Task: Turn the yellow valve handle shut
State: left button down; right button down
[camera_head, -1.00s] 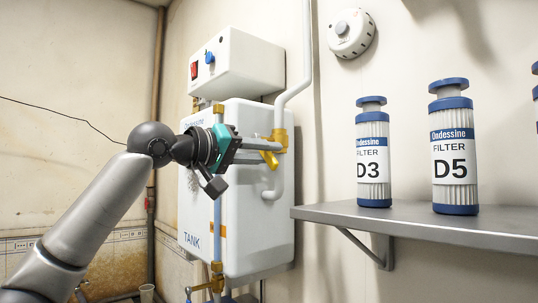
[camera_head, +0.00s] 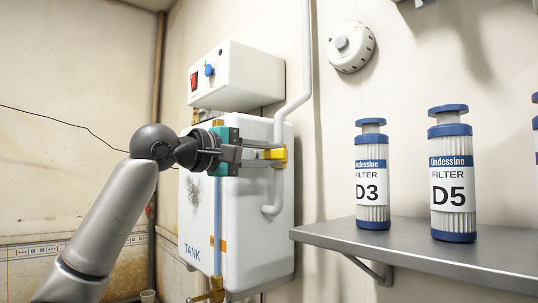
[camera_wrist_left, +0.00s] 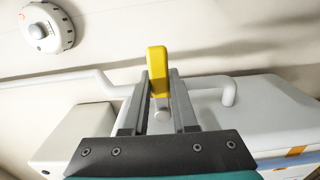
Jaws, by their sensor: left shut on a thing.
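The yellow valve handle (camera_wrist_left: 158,70) stands between my left gripper's fingers in the left wrist view, its outer end reaching past the fingertips. In the head view, the yellow valve (camera_head: 279,155) sits on the white pipe at the right side of the tank. My left gripper (camera_head: 262,157) reaches it from the left and is shut on the handle; the fingers hide part of it. The fingers also show in the left wrist view (camera_wrist_left: 160,78), one on each side of the handle. My right gripper is not in view.
The white tank (camera_head: 254,240) hangs on the wall under a white control box (camera_head: 236,75) with a red switch and blue knob. A metal shelf (camera_head: 400,243) at right holds filters D3 (camera_head: 372,175) and D5 (camera_head: 452,175). A white pipe (camera_head: 307,45) runs up the wall.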

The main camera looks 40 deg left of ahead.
pick_arm(q)
jog(key=shift+a+r, duration=0.1)
jog(key=shift+r, duration=0.1)
dwell(0.4)
jog(key=c, duration=0.7)
grip_release()
jog(key=shift+f, duration=0.1)
jog(key=shift+s, duration=0.25)
jog(key=s+a+b, duration=0.1)
jog(key=s+b, duration=0.5)
jog(key=s, duration=0.8)
jog(key=shift+s+b, duration=0.35)
jog(key=shift+s, duration=0.05)
jog(key=shift+a, duration=0.1)
